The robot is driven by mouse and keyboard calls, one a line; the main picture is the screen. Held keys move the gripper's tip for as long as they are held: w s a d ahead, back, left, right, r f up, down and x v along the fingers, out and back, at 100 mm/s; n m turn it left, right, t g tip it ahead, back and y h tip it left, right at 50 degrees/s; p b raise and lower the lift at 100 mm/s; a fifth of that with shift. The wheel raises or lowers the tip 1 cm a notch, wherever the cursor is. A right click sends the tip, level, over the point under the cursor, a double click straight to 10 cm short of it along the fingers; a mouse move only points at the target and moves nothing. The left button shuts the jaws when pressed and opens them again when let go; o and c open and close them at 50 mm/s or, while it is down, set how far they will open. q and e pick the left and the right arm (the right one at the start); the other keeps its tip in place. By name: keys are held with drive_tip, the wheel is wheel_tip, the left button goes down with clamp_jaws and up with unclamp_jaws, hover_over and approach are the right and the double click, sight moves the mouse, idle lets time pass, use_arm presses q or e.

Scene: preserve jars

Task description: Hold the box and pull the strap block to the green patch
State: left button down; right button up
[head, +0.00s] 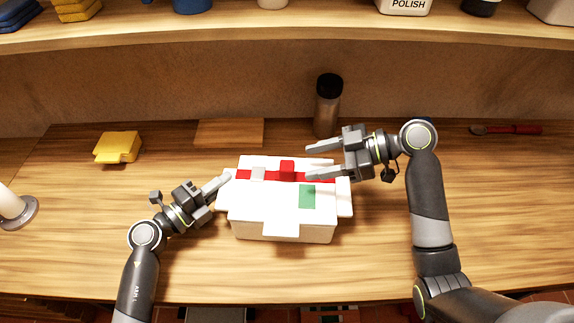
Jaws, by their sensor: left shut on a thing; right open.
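A white box (265,212) stands on the wooden table in the middle of the head view. A red strap (244,174) runs across the back of its top, with a grey-white piece on it. A red strap block (287,168) stands up on the strap. A green patch (307,196) lies on the top, in front and right of the block. My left gripper (224,180) is shut on the box at its left edge. My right gripper (308,161) is open above the right part of the box, its fingers pointing left, to the right of the block.
A dark-capped bottle (327,106) stands behind the box, near my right gripper. A yellow object (118,147) and a flat wooden board (229,133) lie at the back left. A red-handled tool (505,129) lies at the back right. A shelf (290,36) runs above.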

sight(288, 165)
drive_tip(key=x, duration=0.7)
drive_tip(key=shift+f, duration=0.15)
clamp_jaws()
